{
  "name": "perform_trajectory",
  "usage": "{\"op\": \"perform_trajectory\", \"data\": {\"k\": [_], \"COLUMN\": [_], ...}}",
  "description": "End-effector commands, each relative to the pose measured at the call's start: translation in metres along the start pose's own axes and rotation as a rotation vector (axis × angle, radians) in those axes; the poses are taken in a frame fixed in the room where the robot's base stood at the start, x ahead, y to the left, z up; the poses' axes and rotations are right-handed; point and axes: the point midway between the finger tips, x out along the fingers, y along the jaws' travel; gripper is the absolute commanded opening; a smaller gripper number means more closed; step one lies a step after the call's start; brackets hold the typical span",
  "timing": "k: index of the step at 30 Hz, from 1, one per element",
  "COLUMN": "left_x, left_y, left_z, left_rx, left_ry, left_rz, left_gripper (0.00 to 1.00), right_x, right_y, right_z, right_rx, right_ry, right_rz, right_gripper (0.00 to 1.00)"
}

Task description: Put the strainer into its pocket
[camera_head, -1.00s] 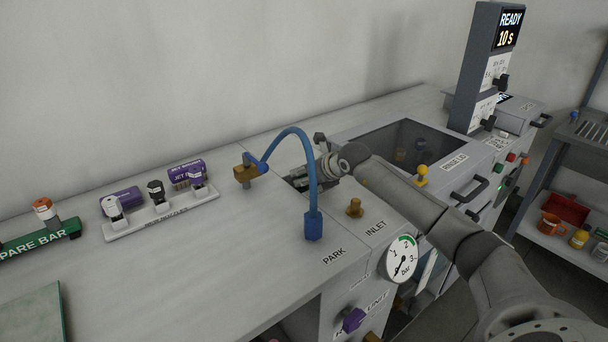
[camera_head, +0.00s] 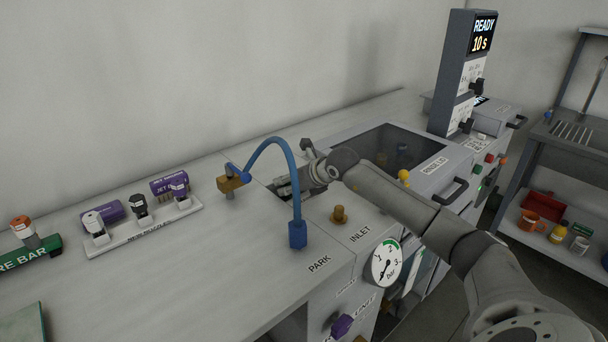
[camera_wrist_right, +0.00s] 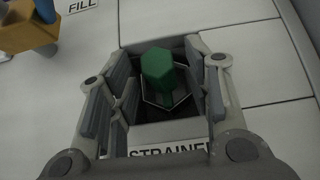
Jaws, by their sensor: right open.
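In the right wrist view the strainer's green knob (camera_wrist_right: 157,70) stands up over a dark hexagonal cup. The cup sits within the square opening of the pocket (camera_wrist_right: 163,132), whose front edge carries the word STRAINER. Whether the cup is fully seated is hard to tell. My right gripper (camera_wrist_right: 160,62) is open, its fingers on either side of the knob with gaps between. In the head view my right gripper (camera_head: 287,187) points down at the dark opening behind the inlet fitting; the strainer is hidden there. My left gripper is not in view.
A blue hose (camera_head: 280,144) arches close to my right gripper, from a brass block (camera_head: 232,183) to the PARK spot. A white nozzle rack (camera_head: 145,228) lies to the left. A dark-lidded basin (camera_head: 385,145) is beyond my wrist.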

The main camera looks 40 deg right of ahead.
Motion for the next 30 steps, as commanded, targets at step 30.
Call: {"op": "perform_trajectory", "data": {"k": [30], "left_x": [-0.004], "left_y": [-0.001], "left_z": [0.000], "left_rx": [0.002], "left_ry": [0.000], "left_rz": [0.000], "left_gripper": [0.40], "right_x": [-0.098], "right_y": [0.000], "right_z": [0.001], "right_rx": [0.000], "right_ry": [0.000], "right_rz": [0.000], "right_gripper": [0.46]}}
